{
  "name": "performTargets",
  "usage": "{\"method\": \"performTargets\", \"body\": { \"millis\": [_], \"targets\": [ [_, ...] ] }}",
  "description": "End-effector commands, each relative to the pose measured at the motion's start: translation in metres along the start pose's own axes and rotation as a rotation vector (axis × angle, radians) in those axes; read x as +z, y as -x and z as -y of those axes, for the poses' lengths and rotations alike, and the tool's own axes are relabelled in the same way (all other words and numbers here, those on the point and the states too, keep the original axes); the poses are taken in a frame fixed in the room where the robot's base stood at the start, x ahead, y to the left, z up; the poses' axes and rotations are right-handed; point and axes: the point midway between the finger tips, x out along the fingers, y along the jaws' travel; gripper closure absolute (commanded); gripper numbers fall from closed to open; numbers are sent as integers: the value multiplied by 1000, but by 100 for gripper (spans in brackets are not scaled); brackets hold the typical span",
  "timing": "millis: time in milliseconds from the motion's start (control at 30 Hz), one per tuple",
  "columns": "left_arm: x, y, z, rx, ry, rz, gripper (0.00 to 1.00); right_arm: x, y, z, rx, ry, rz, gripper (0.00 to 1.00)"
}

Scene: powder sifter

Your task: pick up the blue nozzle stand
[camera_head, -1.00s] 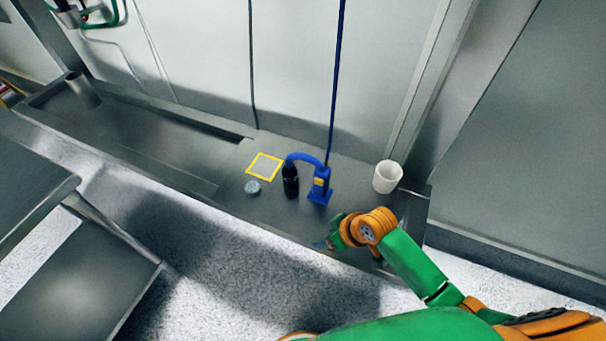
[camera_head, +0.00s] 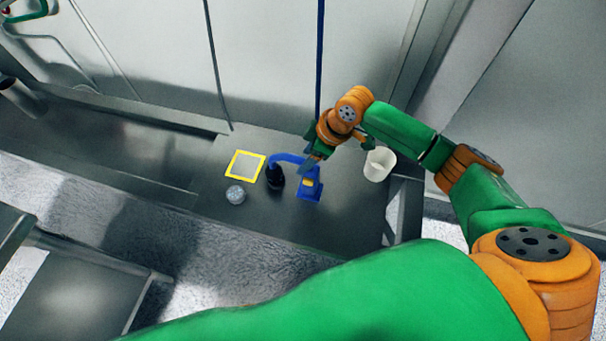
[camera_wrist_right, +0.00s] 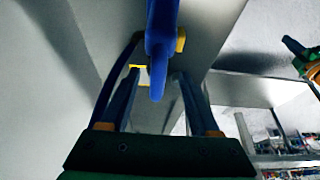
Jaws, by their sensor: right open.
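The blue nozzle stand (camera_head: 309,188) is upright on the grey bench, with its curved blue hose (camera_head: 288,158) running left to a black nozzle (camera_head: 275,177). My right gripper (camera_head: 309,163) is open, pointing down at the top of the stand. In the right wrist view, the blue stand (camera_wrist_right: 160,50) shows between the fingers of the right gripper (camera_wrist_right: 158,78). Whether the fingers touch it I cannot tell. The arm hides part of the stand's top. My left gripper is not in the head view; a green and orange arm part (camera_wrist_right: 310,68) shows at the right of the wrist view.
A yellow-framed square (camera_head: 234,164) and a small round grey piece (camera_head: 236,195) lie left of the nozzle. A white cup (camera_head: 378,165) stands right of the stand, close to my right arm. The wall rises behind; the bench (camera_head: 340,215) is clear in front.

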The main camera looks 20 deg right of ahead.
Motion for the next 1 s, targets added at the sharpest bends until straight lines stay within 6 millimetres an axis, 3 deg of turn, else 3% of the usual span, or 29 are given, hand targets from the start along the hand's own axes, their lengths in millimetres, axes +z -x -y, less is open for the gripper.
{"method": "performTargets", "body": {
  "millis": [100, 333, 500, 567, 1000],
  "targets": [
    [3, -1, 0, 1, 0, 7, 100, 0, -15, 0, 1, 0, 0, 38],
    [3, -1, 0, 0, 0, 6, 100, 0, -17, 0, 3, 1, -1, 40],
    [2, -1, 0, 0, -1, 4, 100, 0, -17, 0, 3, 1, -1, 86],
    [2, -1, 0, 0, -1, 4, 100, -1, -17, 0, 3, 1, -1, 100],
    [1, -1, 0, 0, -1, 2, 100, -1, -17, 0, 3, 1, -3, 100]
  ]
}}
